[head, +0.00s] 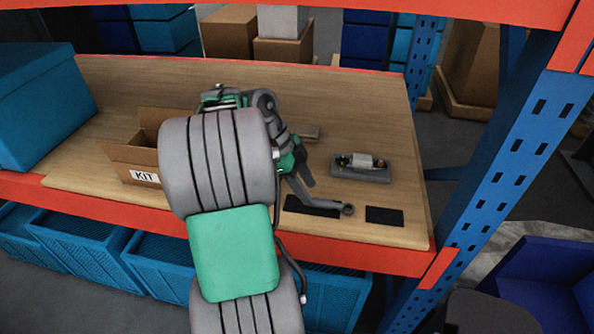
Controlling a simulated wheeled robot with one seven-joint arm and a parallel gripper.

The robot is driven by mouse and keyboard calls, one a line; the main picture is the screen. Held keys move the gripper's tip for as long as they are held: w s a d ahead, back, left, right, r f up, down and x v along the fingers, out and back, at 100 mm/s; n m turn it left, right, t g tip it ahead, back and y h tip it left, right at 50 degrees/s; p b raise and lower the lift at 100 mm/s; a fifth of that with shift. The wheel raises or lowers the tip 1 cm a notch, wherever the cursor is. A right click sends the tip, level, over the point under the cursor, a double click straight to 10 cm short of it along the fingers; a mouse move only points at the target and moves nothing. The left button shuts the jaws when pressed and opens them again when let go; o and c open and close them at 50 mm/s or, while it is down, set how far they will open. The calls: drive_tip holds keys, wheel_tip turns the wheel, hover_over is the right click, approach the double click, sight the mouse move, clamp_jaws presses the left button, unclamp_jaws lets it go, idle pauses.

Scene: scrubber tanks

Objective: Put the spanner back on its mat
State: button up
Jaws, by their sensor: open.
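The grey spanner (323,203) is on the wooden shelf board, at the right of my arm in the head view. The left black mat (308,209) lies partly behind the shaft; the right black mat (384,216) is bare. I cannot tell which mat is the spanner's. My gripper (300,180) is open at the spanner's upper left end. My arm hides that end, so whether the jaws surround or touch it cannot be told.
A grey block with small fittings (361,168) stands behind the mats. An open KIT carton (130,162) is left of my arm, and a teal box (42,108) at far left. A blue upright (508,165) rises at right. A small tan piece (307,132) lies behind my gripper.

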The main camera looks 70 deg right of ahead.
drive_tip(key=d+p+v, duration=0.1)
drive_tip(key=p+v, duration=0.2)
drive_tip(key=v, duration=0.6)
drive_tip(key=w+a+r+n+t+h, duration=0.2)
drive_tip(key=w+a+n+t, duration=0.1)
drive_tip(key=w+a+n, duration=0.65)
drive_tip(key=w+a+f+n+t, duration=0.1)
drive_tip(key=w+a+n+t, duration=0.1)
drive_tip(key=w+a+n, duration=0.4)
drive_tip(key=w+a+f+n+t, duration=0.1)
drive_tip(key=w+a+n+t, duration=0.1)
drive_tip(key=a+n, duration=0.7)
drive_tip(key=a+f+n+t+y, duration=0.1)
drive_tip(key=a+n, duration=0.3)
drive_tip(key=a, duration=0.3)
drive_tip(key=s+a+f+n+t+y, duration=0.1)
drive_tip(key=a+n+y, duration=0.1)
drive_tip(key=a+n, duration=0.3)
drive_tip(key=a, duration=0.3)
drive_tip(key=shift+s+a+f, duration=0.25)
drive_tip(key=shift+s, duration=0.05)
